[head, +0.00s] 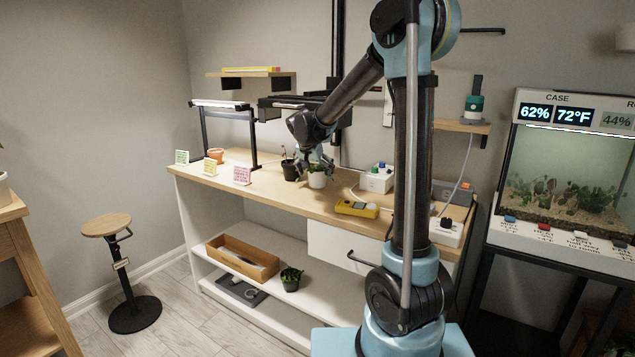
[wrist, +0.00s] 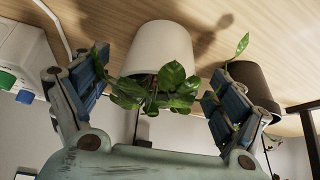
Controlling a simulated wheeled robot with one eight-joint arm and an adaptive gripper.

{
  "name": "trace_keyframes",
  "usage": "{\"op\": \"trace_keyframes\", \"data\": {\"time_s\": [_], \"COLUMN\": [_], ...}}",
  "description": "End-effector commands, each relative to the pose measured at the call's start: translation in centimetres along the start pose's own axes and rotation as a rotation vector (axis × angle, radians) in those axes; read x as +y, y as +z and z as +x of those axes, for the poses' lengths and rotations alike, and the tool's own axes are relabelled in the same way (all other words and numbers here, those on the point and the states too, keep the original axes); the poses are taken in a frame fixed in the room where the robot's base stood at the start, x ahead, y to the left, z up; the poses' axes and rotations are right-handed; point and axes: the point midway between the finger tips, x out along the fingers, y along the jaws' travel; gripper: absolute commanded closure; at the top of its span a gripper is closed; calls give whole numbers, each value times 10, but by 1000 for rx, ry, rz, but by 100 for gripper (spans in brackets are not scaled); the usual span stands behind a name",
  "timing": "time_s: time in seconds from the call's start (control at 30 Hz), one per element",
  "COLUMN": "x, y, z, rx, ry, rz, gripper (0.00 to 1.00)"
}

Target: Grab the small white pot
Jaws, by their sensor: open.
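The small white pot (head: 317,181) stands on the wooden bench top (head: 285,193) in the head view, with a leafy green plant in it. In the wrist view the white pot (wrist: 160,47) appears upside down, its leaves (wrist: 155,90) hanging toward my gripper. My gripper (wrist: 155,88) is open, with one blue-padded finger on each side of the plant. The fingers reach the leaves, and the pot's body lies beyond the fingertips. In the head view my gripper (head: 314,163) is just above the pot and partly hides its plant.
A black pot (wrist: 254,80) with a plant stands close beside the white pot; it also shows in the head view (head: 290,172). A white box with coloured buttons (head: 377,179) and a yellow device (head: 357,208) are to the right. A lamp frame (head: 225,108) stands left.

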Motion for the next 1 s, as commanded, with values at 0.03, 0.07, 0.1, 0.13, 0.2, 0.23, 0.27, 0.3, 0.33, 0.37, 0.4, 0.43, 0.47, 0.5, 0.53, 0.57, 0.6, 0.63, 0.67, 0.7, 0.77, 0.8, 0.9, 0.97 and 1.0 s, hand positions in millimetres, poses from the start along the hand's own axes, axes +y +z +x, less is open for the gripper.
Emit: {"op": "trace_keyframes", "data": {"time_s": [0.03, 0.07, 0.1, 0.13, 0.2, 0.23, 0.27, 0.3, 0.33, 0.37, 0.4, 0.43, 0.47, 0.5, 0.53, 0.57, 0.6, 0.63, 0.67, 0.7, 0.77, 0.8, 0.9, 0.97, 1.0], "x": [1, 1, 1, 1, 1, 1, 1, 1, 1, 1, 1, 1, 1, 1, 1, 1, 1, 1, 1, 1, 1, 1, 1, 1, 1], "y": [1, 2, 2, 2, 1, 2, 2, 2, 2, 2, 2, 2, 2, 2, 2, 2, 2, 2, 2, 2, 2, 2, 2, 2, 2], "z": [8, 12, 17, 20, 26, 27, 29, 30, 30, 31, 31, 31, 30, 30, 30, 30, 30, 30, 30, 30, 30, 30, 30, 30, 30], "rx": [0, 0, 0, 0, 0, 0, 0, 0, 0, 0, 0, 0, 0, 0, 0, 0, 0, 0, 0, 0, 0, 0, 0, 0, 0], "ry": [1, 1, 1, 1, 1, 1, 1, 1, 1, 1, 1, 1, 1, 0, 0, 0, 0, 0, 0, 0, 0, 0, 0, 0, 0], "rz": [1, 2, 2, 2, 2, 2, 1, 1, 1, 1, 0, 0, 0, 0, 0, 0, 0, 0, 0, 0, 0, 0, 0, 0, 0], "gripper": [11, 11, 11, 11, 11, 11, 11, 11, 11, 11, 11, 11, 11, 11, 11, 18, 27, 34, 41, 50, 63, 69, 69, 69, 69]}}
